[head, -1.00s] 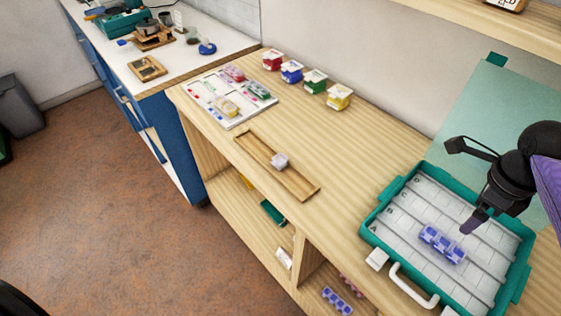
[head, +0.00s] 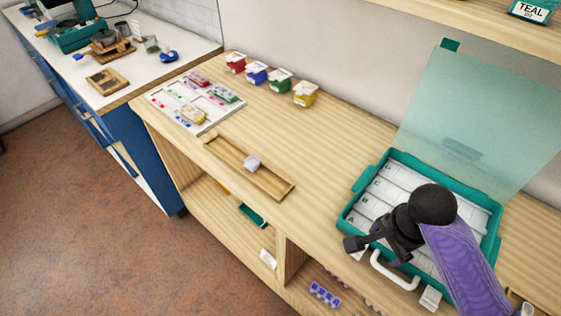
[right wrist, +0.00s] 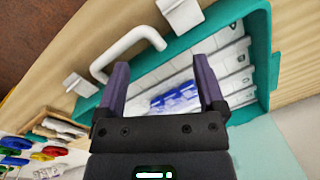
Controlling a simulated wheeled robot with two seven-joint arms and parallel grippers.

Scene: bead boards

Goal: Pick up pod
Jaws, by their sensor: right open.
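A blue-purple pod of several joined cells (right wrist: 176,98) lies in the teal case (head: 352,218), on its pale, lettered compartments. In the right wrist view it shows between and beyond my right gripper's two purple fingers (right wrist: 160,76). The fingers are apart with nothing held; I cannot tell their height above the pod. In the head view my right wrist and arm cover the pod and much of the case. A small pale lilac piece (head: 252,163) sits on the long wooden tray (head: 276,187). My left gripper is out of view.
The case's translucent lid (head: 480,110) stands open behind it, and its white handle (head: 392,275) is at the front. A white board (head: 160,98) with coloured pods and several small coloured boxes (head: 256,73) stand at the far left. Another blue-purple pod (head: 325,293) lies on the lower shelf.

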